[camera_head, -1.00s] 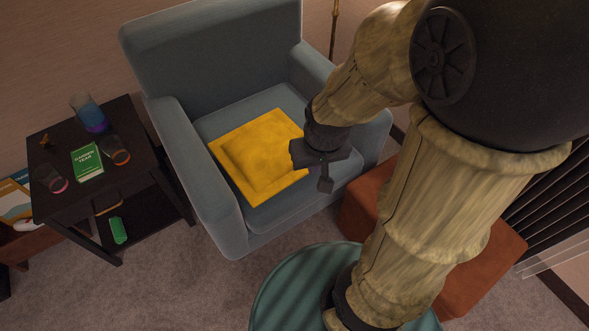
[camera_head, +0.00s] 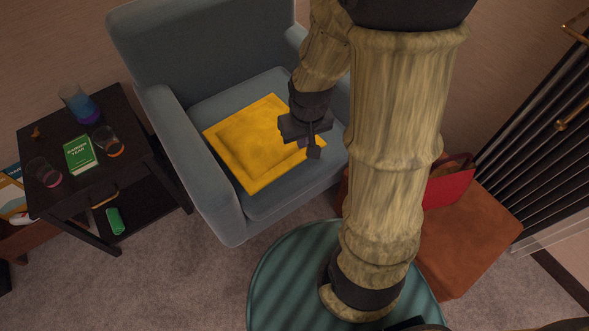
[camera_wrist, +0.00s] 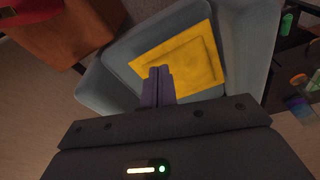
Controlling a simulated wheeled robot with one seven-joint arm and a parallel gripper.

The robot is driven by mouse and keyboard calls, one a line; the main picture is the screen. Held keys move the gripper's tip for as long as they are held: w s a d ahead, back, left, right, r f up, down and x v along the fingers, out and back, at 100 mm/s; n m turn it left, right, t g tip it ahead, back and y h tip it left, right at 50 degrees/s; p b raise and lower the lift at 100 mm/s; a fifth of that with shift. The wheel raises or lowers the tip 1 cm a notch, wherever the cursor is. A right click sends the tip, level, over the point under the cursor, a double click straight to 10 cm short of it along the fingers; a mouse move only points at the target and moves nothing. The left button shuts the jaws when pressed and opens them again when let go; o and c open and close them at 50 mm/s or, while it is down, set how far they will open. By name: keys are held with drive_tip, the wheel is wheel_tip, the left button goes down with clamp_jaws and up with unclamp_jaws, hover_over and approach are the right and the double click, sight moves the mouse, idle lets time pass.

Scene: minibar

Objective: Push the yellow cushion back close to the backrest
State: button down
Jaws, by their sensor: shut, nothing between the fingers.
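The yellow cushion (camera_head: 255,143) lies flat on the seat of the blue-grey armchair (camera_head: 170,125), toward the seat's front, with a strip of bare seat between it and the backrest (camera_head: 200,45). My gripper (camera_head: 314,152) is at the cushion's right edge in the head view and appears above the seat. In the wrist view its closed fingertips (camera_wrist: 159,72) overlap the near edge of the cushion (camera_wrist: 185,62). The fingers are together and hold nothing. Whether they touch the cushion I cannot tell. My gripper hides a small part of the cushion's right corner.
A dark side table (camera_head: 130,185) with glasses and a green book (camera_head: 80,154) stands left of the armchair. A brown ottoman (camera_head: 465,235) with a red item (camera_head: 448,188) on it is at right. The armchair's left armrest (camera_head: 185,150) borders the seat.

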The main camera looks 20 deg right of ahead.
drive_tip(key=w+d+f+n+g+p, duration=0.1)
drive_tip(key=w+f, duration=0.2)
drive_tip(key=f, duration=0.7)
drive_tip(key=w+d+f+n+g, duration=0.1)
drive_tip(key=w+f, duration=0.2)
drive_tip(key=f, duration=0.8)
drive_tip(key=shift+w+f+n+p, duration=0.3)
drive_tip(key=shift+w+p, duration=0.1)
drive_tip(key=w+f, duration=0.1)
drive_tip(key=f, duration=0.2)
drive_tip(key=w+f+b, duration=0.1)
drive_tip(key=f, duration=0.2)
drive_tip(key=w+f, duration=0.1)
drive_tip(key=f, duration=0.3)
drive_tip(key=shift+a+b, duration=0.3)
drive_tip(key=shift+a, duration=0.1)
drive_tip(key=shift+w+a, duration=0.1)
drive_tip(key=shift+w, duration=0.3)
